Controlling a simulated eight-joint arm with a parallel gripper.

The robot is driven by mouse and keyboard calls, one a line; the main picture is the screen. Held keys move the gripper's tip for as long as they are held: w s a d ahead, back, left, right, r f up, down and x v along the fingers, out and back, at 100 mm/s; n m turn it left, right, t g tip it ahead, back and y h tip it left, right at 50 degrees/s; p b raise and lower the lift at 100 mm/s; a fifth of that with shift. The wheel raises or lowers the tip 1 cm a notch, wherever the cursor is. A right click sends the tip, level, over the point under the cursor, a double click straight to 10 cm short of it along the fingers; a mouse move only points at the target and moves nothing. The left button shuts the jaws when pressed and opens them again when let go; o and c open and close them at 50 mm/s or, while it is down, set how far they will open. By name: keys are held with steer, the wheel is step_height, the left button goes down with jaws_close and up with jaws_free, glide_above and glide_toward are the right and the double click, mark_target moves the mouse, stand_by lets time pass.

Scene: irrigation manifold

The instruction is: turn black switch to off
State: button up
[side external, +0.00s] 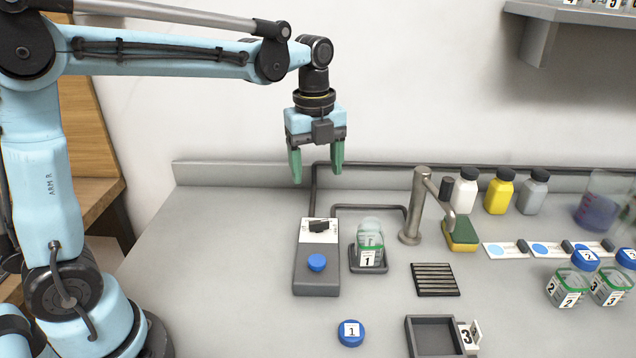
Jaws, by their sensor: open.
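The black switch (319,226) is a small dark knob on the white panel at the top of a grey control box (316,285). Its markings are too small to read. A round blue button (316,262) sits below it on the same box. My gripper (316,178) points straight down with its two green fingers apart and nothing between them. It hangs in the air, above the switch in the picture and not touching it.
A jar labelled 1 (369,249) stands close right of the box. A metal tap (413,205), a sponge (461,235) and bottles (501,190) are farther right. A blue lid (351,332) lies in front. The counter left of the box is clear.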

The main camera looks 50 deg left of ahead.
mark_target(319, 222)
steer(key=shift+m, duration=0.7)
steer(key=f, duration=1.2)
steer(key=shift+w+f, duration=0.2)
steer(key=shift+w, duration=0.15)
steer(key=c, duration=1.1)
steer(key=shift+o, duration=0.2)
